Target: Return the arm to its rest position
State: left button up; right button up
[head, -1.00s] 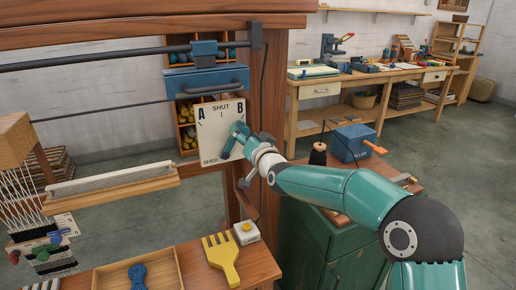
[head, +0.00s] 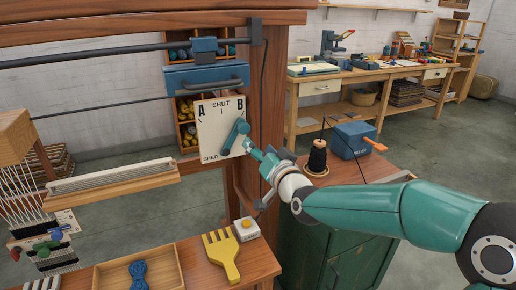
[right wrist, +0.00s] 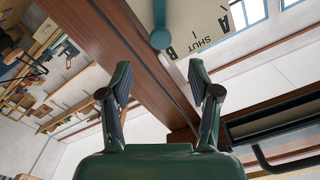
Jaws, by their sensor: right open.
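My right arm reaches in from the right in the head view. Its gripper (head: 258,152) is just right of and below the teal lever (head: 236,136) on the white plate (head: 212,116) marked A, SHUT and B. The lever tilts up to the right, towards B. In the right wrist view the two fingers of my right gripper (right wrist: 160,76) stand apart with nothing between them. The lever (right wrist: 160,28) is beyond the fingertips there, in front of the plate (right wrist: 205,28). My left gripper is not in view.
A wooden post (head: 265,90) stands beside the plate. Below are a yellow comb (head: 222,256), a small white box with a yellow button (head: 246,230) and a tray (head: 108,276). A green cabinet (head: 330,255) carries a dark spool (head: 317,158) and a blue box (head: 353,140).

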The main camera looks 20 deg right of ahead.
jog(key=s+a+f+g+p, duration=0.1)
jog(key=s+f+g+p, duration=0.1)
jog(key=f, duration=0.7)
jog(key=s+a+f+g+p, duration=0.1)
jog(key=s+f+g+p, duration=0.2)
jog(key=f, duration=0.6)
jog(key=s+a+f+g+p, duration=0.1)
jog(key=s+f+g+p, duration=0.1)
jog(key=f, duration=0.7)
jog(key=shift+s+f+g+y, duration=0.4)
jog(key=shift+s+g, duration=0.2)
jog(key=shift+g, duration=0.1)
jog(key=s+a+f+n+g, duration=0.1)
jog(key=s+a+f+g, duration=0.1)
jog(key=s, duration=0.7)
jog(key=s+a+f+n+g+y+p, duration=0.1)
jog(key=s+f+g, duration=0.3)
jog(key=s, duration=0.5)
jog(key=s+a+f+n+g+y+p, duration=0.1)
jog(key=s+a+f+g, duration=0.2)
jog(key=s+f, duration=0.3)
jog(key=s, duration=0.2)
jog(key=shift+s+a+f, duration=0.15)
jog(key=shift+s+a, duration=0.15)
jog(key=shift+s, duration=0.1)
